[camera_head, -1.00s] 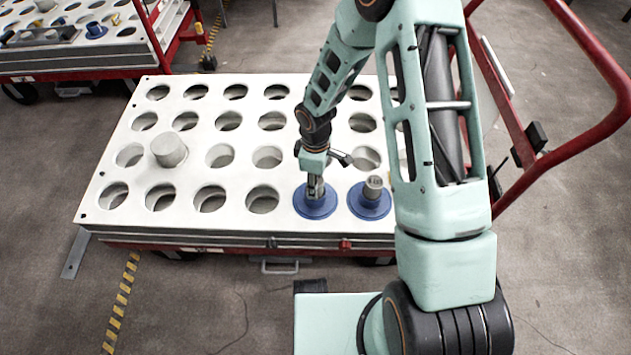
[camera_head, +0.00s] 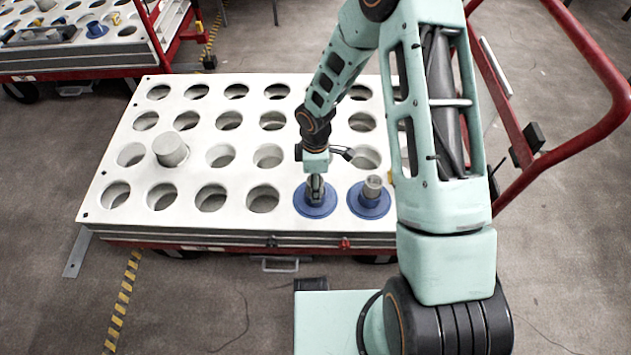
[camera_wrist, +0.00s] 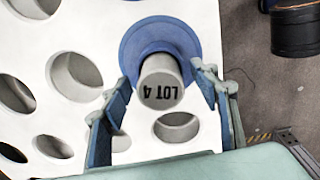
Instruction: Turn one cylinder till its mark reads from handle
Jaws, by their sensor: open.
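A grey cylinder with a blue flange (camera_head: 316,208) sits in the front row of the white plate (camera_head: 235,174). In the wrist view, its top (camera_wrist: 160,84) carries the dark text "LOT 4", which appears upside down in that picture. My gripper (camera_head: 316,186) is over this cylinder. In the wrist view, my gripper's blue fingers (camera_wrist: 161,78) are apart, one on each side of the cylinder; I cannot tell whether either touches it. A second blue-flanged cylinder (camera_head: 373,187) stands just to the right. The cart's red handle (camera_head: 590,130) rises at the right.
A plain grey cylinder (camera_head: 170,149) stands on the plate's left part. Many round holes in the plate are empty. Another cart (camera_head: 95,62) with several parts stands at the back left. My arm hides the plate's right end.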

